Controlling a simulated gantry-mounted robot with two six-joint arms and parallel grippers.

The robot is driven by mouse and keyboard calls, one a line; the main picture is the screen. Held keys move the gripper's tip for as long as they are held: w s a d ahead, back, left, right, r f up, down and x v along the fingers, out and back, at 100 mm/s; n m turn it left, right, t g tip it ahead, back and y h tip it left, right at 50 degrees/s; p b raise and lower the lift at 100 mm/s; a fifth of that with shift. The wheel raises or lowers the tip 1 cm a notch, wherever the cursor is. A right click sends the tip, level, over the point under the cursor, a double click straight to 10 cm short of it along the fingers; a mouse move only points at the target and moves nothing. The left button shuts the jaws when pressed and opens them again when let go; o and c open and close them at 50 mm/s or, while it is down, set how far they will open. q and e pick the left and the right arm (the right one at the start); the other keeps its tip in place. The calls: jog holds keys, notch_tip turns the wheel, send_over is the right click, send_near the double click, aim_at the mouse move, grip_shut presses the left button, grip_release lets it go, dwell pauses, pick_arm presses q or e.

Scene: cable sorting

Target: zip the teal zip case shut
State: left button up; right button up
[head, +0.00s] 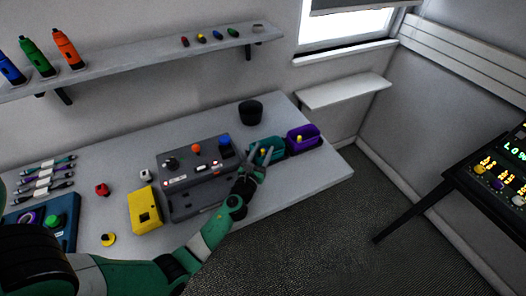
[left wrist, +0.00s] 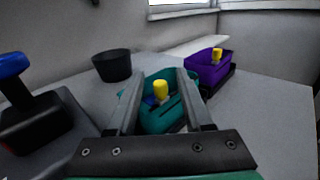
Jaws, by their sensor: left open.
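The teal zip case (head: 278,148) sits near the right end of the table. In the left wrist view the teal case (left wrist: 157,122) lies between and beyond my fingers, with a yellow knob (left wrist: 160,89) standing up on it and something blue beside the knob. Its opening is partly hidden by my fingers. My left gripper (head: 258,160) is open and empty, just in front of the case; its fingers also show in the left wrist view (left wrist: 160,100). I cannot tell whether a fingertip touches the case. My right gripper is not in view.
A purple case (head: 302,143) with a yellow knob stands just right of the teal one. A black cup (head: 250,112) stands behind. A grey device (head: 190,180) with knobs and a yellow box (head: 145,209) lie to the left. The table's right end is clear.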

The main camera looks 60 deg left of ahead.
pick_arm(q)
jog(key=shift+w+a, duration=0.1)
grip_shut()
dwell(1.4)
